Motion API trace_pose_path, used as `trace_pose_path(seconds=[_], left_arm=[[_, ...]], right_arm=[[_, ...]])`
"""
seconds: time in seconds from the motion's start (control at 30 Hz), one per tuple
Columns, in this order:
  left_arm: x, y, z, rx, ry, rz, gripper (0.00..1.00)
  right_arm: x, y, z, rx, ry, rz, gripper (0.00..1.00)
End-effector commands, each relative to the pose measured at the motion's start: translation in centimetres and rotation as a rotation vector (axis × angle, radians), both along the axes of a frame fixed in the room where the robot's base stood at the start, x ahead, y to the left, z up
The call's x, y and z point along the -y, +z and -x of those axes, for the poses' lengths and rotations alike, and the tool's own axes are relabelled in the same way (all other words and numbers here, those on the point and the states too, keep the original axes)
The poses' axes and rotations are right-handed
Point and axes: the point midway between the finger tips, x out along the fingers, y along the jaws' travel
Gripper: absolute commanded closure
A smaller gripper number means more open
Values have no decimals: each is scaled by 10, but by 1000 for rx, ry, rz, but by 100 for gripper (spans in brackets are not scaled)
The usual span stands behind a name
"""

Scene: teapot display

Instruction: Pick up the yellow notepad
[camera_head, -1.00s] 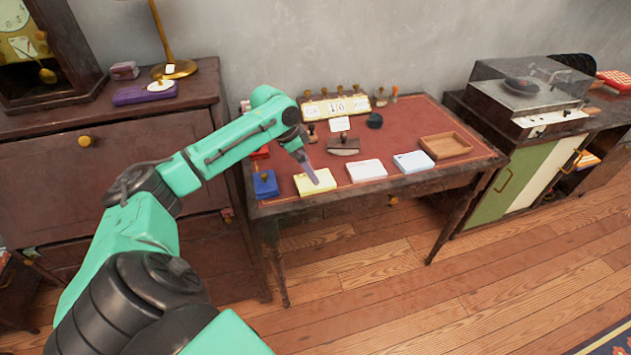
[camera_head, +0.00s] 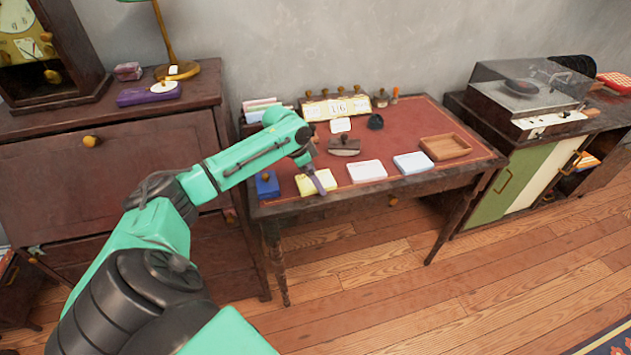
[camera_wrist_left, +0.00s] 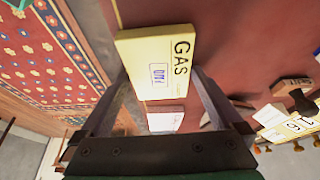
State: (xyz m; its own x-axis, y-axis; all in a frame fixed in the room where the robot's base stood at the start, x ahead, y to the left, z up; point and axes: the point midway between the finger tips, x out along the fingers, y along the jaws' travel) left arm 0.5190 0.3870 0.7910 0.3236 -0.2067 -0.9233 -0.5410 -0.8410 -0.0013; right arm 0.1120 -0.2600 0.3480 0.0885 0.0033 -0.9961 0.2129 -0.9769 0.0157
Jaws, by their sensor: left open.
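The yellow notepad (camera_head: 314,184) lies flat on the red desk top near its front edge. In the left wrist view the yellow notepad (camera_wrist_left: 158,62) carries the printed word GAS and a small stamped box. My left gripper (camera_head: 320,184) is over the front part of the pad. In the left wrist view my open left gripper (camera_wrist_left: 160,85) has one finger on each side of the pad, with nothing held. Whether the fingers touch the pad cannot be told. My right gripper is not in view.
A blue box (camera_head: 267,185) stands left of the pad. A white pad (camera_head: 367,171) and a pale blue pad (camera_head: 413,162) lie to its right. A stamp rocker (camera_head: 344,147), a date display (camera_head: 336,108) and a wooden tray (camera_head: 445,147) are also on the desk (camera_head: 400,125).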

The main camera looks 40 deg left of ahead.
Motion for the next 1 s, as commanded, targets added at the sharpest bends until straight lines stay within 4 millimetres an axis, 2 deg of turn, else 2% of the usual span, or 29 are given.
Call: trace_pose_path(seconds=[0.07,0.17,0.2,0.27,0.5,0.63,0.77,0.83,1.0], left_arm=[[0,-1,0,-2,0,0,0],[0,-2,1,-2,0,0,35],[0,-2,1,-2,0,0,50],[0,-2,1,-3,0,-1,71],[0,-2,1,-3,0,-2,71],[-1,-1,1,-2,0,-2,71],[-1,28,-1,3,0,-2,71],[0,50,-1,5,0,-2,71],[0,120,-1,7,0,1,71]], right_arm=[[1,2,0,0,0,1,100],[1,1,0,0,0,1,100],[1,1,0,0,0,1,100],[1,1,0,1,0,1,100],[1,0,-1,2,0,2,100],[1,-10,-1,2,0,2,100],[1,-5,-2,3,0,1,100],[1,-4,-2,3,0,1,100],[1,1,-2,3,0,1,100]])
